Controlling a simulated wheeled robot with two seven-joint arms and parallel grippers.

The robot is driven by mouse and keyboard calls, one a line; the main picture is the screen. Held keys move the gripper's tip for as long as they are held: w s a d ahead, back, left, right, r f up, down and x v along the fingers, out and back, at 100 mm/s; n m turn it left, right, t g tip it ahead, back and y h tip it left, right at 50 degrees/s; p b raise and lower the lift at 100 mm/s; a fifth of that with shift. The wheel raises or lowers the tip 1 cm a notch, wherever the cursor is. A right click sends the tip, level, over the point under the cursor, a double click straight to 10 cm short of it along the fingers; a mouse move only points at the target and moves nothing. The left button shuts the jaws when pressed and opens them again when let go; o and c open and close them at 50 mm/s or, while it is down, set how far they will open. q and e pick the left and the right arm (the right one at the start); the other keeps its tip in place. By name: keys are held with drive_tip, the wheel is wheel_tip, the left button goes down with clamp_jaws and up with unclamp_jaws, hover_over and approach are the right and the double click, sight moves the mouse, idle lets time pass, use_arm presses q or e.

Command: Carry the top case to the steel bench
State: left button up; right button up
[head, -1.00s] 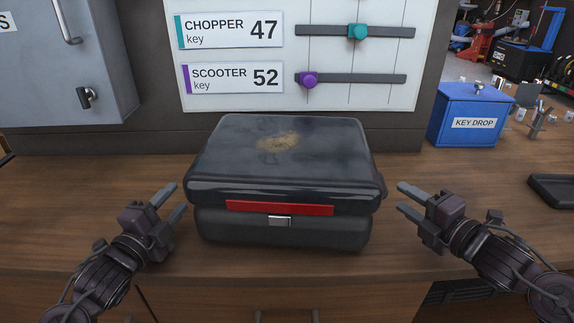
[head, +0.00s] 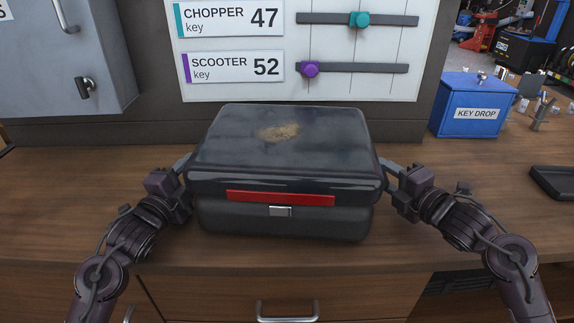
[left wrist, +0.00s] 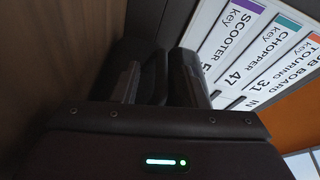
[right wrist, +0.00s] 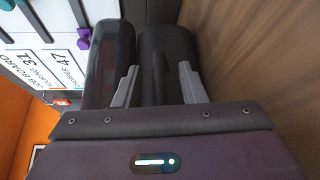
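The top case (head: 285,160) is a black box with a worn tan patch on its lid, a red strip and a silver latch. It rests upright and closed on the wooden counter. My left gripper (head: 184,170) is at its left side; my right gripper (head: 386,168) is at its right side. In the right wrist view the fingers (right wrist: 158,84) are spread, with the case's side (right wrist: 165,50) ahead between them. In the left wrist view one finger shows clearly beside the dark case (left wrist: 189,75); the other is hard to make out. The steel bench is not identifiable.
A board with key labels and sliders (head: 300,50) stands behind the case. A grey cabinet (head: 60,60) is at the left, a blue key drop box (head: 475,105) at the right. A black tray (head: 553,182) lies far right. The counter (head: 70,200) is clear beside the case.

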use_arm(q)
drive_tip(key=shift+w+d, duration=0.15)
drive_tip(key=shift+w, duration=0.4)
use_arm(e)
drive_tip(key=shift+w+a, duration=0.3)
drive_tip(key=shift+w, duration=0.2)
use_arm(q)
clamp_jaws()
use_arm(e)
clamp_jaws()
use_arm(q)
drive_tip(key=shift+r, duration=0.1)
use_arm(e)
drive_tip(key=shift+f, duration=0.1)
use_arm(q)
drive_tip(key=shift+r, duration=0.3)
use_arm(e)
drive_tip(key=shift+r, duration=0.35)
